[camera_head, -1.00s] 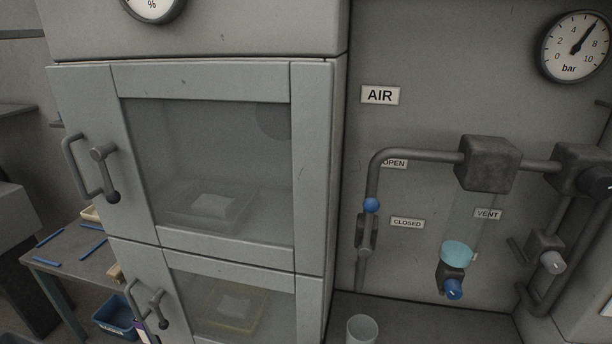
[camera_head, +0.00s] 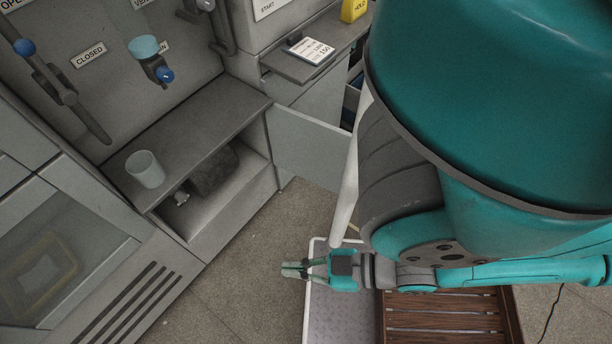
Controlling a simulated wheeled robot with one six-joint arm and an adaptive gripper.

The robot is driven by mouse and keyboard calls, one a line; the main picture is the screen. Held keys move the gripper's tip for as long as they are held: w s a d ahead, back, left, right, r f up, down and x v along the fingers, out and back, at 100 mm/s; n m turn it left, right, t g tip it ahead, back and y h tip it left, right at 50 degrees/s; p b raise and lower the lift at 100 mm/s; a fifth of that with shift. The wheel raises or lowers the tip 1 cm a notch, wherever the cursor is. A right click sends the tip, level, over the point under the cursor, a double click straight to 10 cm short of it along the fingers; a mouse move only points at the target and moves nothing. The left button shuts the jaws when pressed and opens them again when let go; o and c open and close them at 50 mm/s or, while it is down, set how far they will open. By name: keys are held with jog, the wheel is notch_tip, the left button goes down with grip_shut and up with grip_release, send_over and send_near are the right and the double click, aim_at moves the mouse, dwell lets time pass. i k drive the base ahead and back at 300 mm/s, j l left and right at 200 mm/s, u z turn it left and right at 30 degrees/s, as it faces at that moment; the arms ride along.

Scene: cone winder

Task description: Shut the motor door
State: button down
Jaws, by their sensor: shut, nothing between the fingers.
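The motor door (camera_head: 312,150) is a flat grey panel. It stands open, swung out from the right side of a low compartment (camera_head: 233,210) under the bench top. A dark motor (camera_head: 214,170) shows inside the compartment, partly hidden by the bench top. The door's right part is hidden behind my arm. My gripper (camera_head: 284,269) is shut and empty. It is over the floor, below the door in the picture, pointing left and apart from the door and the compartment.
A clear cup (camera_head: 145,169) stands on the bench top (camera_head: 190,132) above the compartment. A cabinet (camera_head: 62,240) with a glass panel stands at left. A wooden slatted platform (camera_head: 445,322) and a grey plate (camera_head: 340,325) lie below my arm. Floor (camera_head: 245,280) is clear before the compartment.

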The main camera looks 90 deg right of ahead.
aim_at(315, 150)
jog(key=k+l+u, duration=0.1)
jog(key=u, duration=0.3)
jog(key=l+u, duration=0.1)
jog(key=u, duration=0.25)
jog(key=k+u, duration=0.15)
jog(key=u, duration=0.25)
jog(key=k+l+u, duration=0.1)
jog(key=u, duration=0.3)
jog(key=k, duration=1.85)
jog(key=k+z, duration=0.5)
jog(key=k+l+z, duration=0.25)
jog(key=z, duration=0.4)
